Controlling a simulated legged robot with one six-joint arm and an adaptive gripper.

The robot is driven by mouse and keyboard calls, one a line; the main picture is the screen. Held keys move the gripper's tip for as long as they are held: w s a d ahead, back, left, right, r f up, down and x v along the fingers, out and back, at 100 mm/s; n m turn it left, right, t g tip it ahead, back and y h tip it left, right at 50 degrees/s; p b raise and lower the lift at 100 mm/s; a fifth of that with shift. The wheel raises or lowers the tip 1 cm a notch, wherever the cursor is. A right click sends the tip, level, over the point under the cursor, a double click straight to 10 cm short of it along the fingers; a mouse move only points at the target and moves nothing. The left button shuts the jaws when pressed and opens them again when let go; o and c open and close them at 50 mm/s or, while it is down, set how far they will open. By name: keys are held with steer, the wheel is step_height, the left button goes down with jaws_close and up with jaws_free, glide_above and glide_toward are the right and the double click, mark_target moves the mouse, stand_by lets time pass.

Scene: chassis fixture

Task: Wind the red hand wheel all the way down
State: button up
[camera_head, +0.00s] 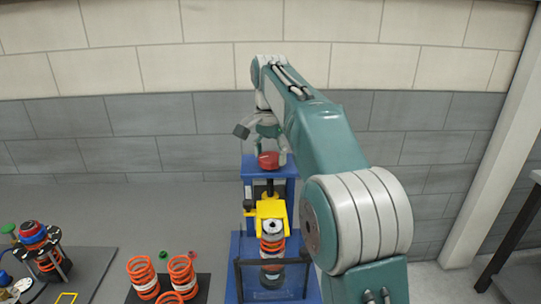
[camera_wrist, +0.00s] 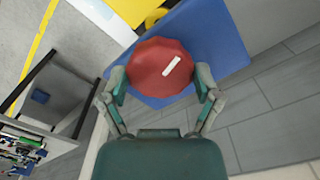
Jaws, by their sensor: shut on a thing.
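The red hand wheel (camera_head: 268,161) sits at the top of the blue fixture (camera_head: 250,172), above a dark screw and a yellow clamp block (camera_head: 270,208). In the wrist view the wheel (camera_wrist: 150,72) is a faceted red disc with a white mark on its upper face, right of its middle. My gripper (camera_wrist: 161,88) is shut on the wheel, one finger at its left side and one at its right. In the head view my gripper (camera_head: 270,145) comes down on the wheel from above. Below the yellow block stands an orange spring (camera_head: 271,246) with a pale top piece.
A dark frame bar (camera_head: 272,262) crosses in front of the fixture. Loose orange springs (camera_head: 142,272) stand on a dark mat at lower left. A spring assembly (camera_head: 46,258) with a red and blue top stands further left. A tiled wall (camera_head: 130,130) is behind.

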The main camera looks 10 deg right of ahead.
steer(key=m, duration=0.5)
steer(key=shift+w, duration=0.1)
steer(key=shift+m, duration=1.1)
steer(key=m, duration=0.4)
steer(key=shift+m, duration=0.3)
steer(key=m, duration=0.6)
steer(key=shift+m, duration=0.3)
steer(key=m, duration=0.6)
steer(key=o, duration=1)
steer(key=shift+f, duration=0.1)
steer(key=shift+c, duration=0.2)
